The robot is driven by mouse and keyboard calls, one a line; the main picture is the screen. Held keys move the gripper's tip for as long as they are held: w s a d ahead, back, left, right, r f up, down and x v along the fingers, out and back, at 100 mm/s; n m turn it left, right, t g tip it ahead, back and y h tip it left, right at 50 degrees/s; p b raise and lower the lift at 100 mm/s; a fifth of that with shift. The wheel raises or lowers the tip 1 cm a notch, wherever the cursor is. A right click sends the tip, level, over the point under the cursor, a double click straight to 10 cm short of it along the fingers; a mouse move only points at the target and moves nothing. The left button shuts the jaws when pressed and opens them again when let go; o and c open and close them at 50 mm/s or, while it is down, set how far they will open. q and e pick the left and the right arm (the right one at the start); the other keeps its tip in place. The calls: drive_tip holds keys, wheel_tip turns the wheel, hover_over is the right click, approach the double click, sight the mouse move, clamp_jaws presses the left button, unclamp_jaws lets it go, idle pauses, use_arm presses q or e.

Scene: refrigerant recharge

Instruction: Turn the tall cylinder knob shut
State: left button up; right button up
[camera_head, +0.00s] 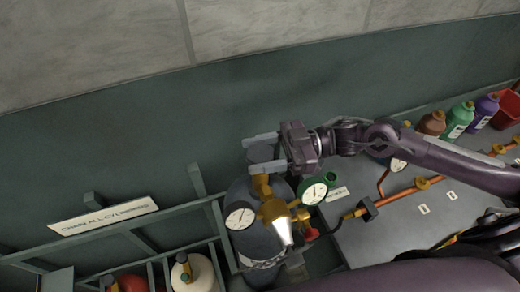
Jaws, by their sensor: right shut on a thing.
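The tall dark grey cylinder (243,192) stands at the lower middle, with a brass valve (275,210) on top. My right gripper (264,153) reaches in from the right above the valve, its fingers pointing left. It is shut on the cylinder's knob (262,153), a grey piece between the fingers that they partly hide. How far the knob is turned cannot be told. My left gripper is not in view.
White-faced gauges (240,216) flank the valve, with a green-rimmed one (314,193) on the right. A rack (140,243) with a "chain all cylinders" sign (104,216) and smaller cylinders is at left. A bench (405,220) with copper pipes and bottles (459,119) is at right.

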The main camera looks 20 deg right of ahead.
sight(273, 152)
drive_tip(key=o, duration=1)
drive_tip(key=d, duration=0.2)
drive_tip(key=d+b, duration=0.1)
drive_tip(key=d, duration=0.4)
drive_tip(key=shift+s+d+f, duration=0.1)
drive_tip(key=shift+s+d, duration=0.15)
drive_tip(key=shift+s, duration=0.05)
drive_tip(key=shift+d, duration=0.15)
drive_tip(key=shift+b, duration=0.3)
